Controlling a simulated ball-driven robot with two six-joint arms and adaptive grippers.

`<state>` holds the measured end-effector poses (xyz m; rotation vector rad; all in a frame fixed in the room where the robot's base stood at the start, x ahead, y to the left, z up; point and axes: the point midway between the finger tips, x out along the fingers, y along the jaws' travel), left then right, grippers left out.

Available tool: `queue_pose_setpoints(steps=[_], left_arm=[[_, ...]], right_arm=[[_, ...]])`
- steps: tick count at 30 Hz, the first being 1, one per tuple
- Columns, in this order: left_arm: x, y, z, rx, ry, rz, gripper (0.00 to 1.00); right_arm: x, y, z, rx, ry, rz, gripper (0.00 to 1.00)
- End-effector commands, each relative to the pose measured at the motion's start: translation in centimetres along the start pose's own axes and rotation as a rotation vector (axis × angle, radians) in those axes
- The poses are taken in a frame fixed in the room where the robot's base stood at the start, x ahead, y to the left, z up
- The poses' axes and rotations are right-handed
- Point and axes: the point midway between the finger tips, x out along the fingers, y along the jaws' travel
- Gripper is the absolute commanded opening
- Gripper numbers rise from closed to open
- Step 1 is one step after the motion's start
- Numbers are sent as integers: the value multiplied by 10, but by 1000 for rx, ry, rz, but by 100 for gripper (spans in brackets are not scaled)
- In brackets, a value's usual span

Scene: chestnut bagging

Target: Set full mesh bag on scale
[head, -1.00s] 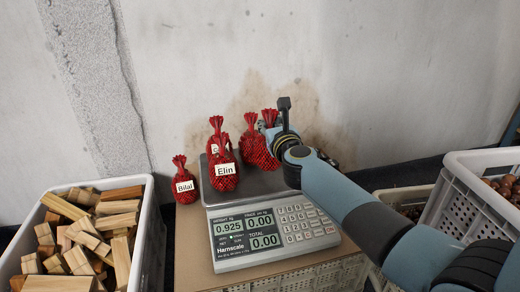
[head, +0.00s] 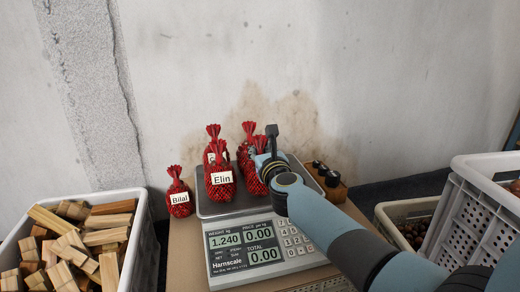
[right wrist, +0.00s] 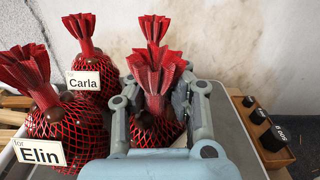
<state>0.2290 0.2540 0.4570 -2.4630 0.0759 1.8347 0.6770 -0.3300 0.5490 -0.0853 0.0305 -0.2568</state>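The scale (head: 222,272) reads 1.240. On its plate stand red mesh bags: one labelled Elin (head: 222,192), one labelled Carla (right wrist: 82,55) behind it, and an unlabelled-looking one (head: 249,131) at the back. My right gripper (right wrist: 160,112) has its fingers on both sides of another full red mesh bag (right wrist: 157,80), below its flared top. My left gripper is out of view.
A bag labelled Bilal (head: 179,200) stands left of the scale. A block with dark weights (head: 328,182) sits behind the scale's right side.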

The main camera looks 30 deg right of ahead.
Motion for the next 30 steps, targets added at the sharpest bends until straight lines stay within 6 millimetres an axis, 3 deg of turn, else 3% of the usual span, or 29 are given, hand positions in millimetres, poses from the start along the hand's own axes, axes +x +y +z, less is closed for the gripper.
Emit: queue_pose_setpoints(steps=[1,6,17,30], left_arm=[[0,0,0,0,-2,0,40],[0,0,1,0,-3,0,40],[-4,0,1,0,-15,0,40],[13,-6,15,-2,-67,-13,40]], right_arm=[[0,0,-1,0,2,1,10],[0,0,0,0,2,1,32],[0,0,5,1,0,1,33],[-92,0,2,2,3,0,33]])
